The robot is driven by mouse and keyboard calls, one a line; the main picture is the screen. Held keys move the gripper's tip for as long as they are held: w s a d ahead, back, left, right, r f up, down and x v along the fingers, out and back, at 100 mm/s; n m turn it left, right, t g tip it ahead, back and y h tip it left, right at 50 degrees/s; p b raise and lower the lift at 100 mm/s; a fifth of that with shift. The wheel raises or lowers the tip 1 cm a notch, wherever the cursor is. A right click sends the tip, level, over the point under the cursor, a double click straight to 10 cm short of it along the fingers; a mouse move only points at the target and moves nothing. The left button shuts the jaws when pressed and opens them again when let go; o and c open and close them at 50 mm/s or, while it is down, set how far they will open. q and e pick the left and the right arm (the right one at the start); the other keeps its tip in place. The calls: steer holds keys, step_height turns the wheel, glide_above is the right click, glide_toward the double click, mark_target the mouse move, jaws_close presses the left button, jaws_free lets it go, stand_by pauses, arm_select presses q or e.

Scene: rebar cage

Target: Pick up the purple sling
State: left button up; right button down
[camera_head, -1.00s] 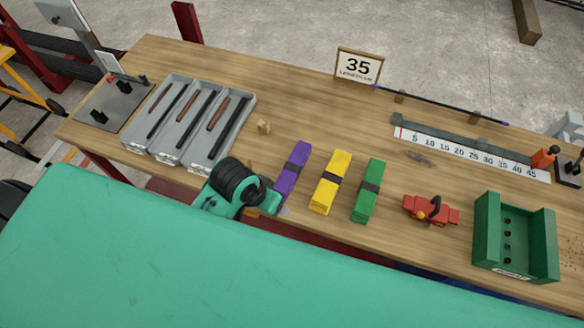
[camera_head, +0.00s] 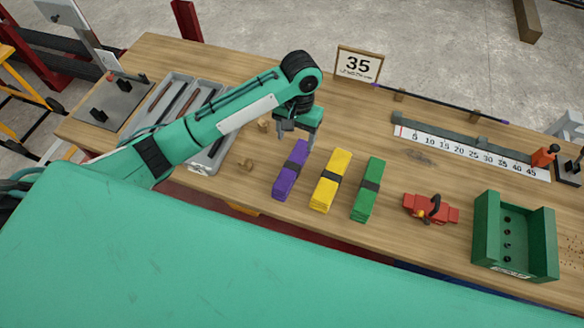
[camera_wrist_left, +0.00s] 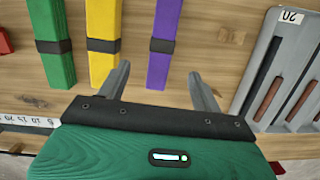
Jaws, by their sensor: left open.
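The purple sling (camera_head: 291,171) is a folded purple bundle with a dark band, lying on the wooden table at the left end of a row of three. My left gripper (camera_head: 295,140) is above the table near the far end of the purple sling. In the left wrist view the purple sling (camera_wrist_left: 163,42) lies ahead of the open, empty fingers (camera_wrist_left: 160,82), roughly between their lines and apart from them. My right gripper is not in view.
A yellow sling (camera_head: 330,180) and a green sling (camera_head: 369,190) lie to the right. A grey tray of bars (camera_head: 205,165) is at left, partly behind my arm. A red tool (camera_head: 431,209) and green box (camera_head: 486,235) stand further right. A 35 sign (camera_head: 358,65) stands behind.

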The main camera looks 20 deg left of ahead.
arm_select(q)
steer(key=p, duration=0.2)
glide_above(292, 166)
steer(key=f, duration=0.8)
steer(key=shift+w, duration=0.3)
steer(key=f, duration=0.1)
steer(key=f+p, duration=0.1)
steer(key=f, duration=0.2)
steer(key=shift+s+p, duration=0.25)
steer(key=shift+p, duration=0.15)
steer(key=shift+f, duration=0.7)
steer(key=shift+r, duration=0.1)
steer(key=c, duration=1.3)
